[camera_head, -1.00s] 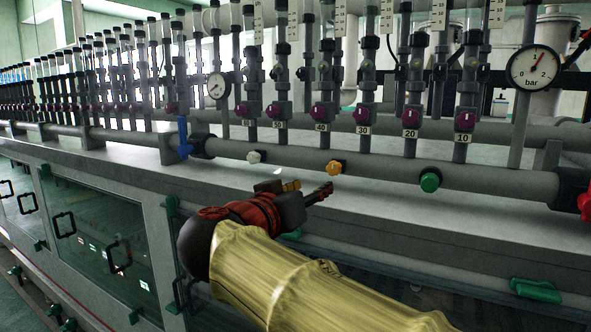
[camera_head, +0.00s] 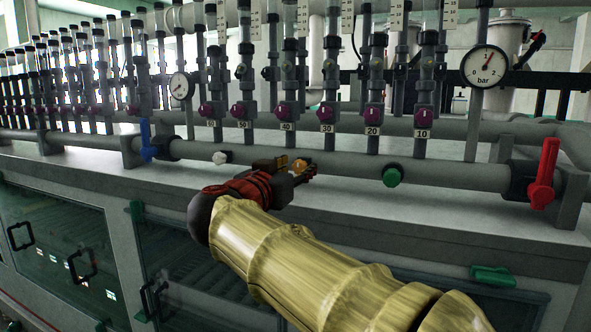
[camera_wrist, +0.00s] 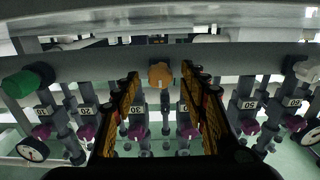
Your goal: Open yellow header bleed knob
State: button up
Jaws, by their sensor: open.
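The yellow header bleed knob, orange-yellow and lobed, sits on the front of the grey header pipe. In the wrist view the knob (camera_wrist: 160,75) shows whole, between and just beyond my fingertips. In the head view the knob (camera_head: 299,165) is partly hidden by my gripper (camera_head: 297,168), which reaches in from below and left. In the wrist view my gripper (camera_wrist: 162,80) is open, with one finger on each side of the knob and visible gaps. I cannot tell whether any finger touches it.
On the same pipe (camera_head: 450,175) are a white knob (camera_head: 222,157) to the left and a green knob (camera_head: 391,177) to the right. A blue lever (camera_head: 146,140) and red lever (camera_head: 543,175) stand farther out. Tubes with purple knobs rise behind. The ledge in front is clear.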

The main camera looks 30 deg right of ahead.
jog(key=shift+w+d, duration=0.1)
jog(key=shift+c, duration=0.8)
grip_shut()
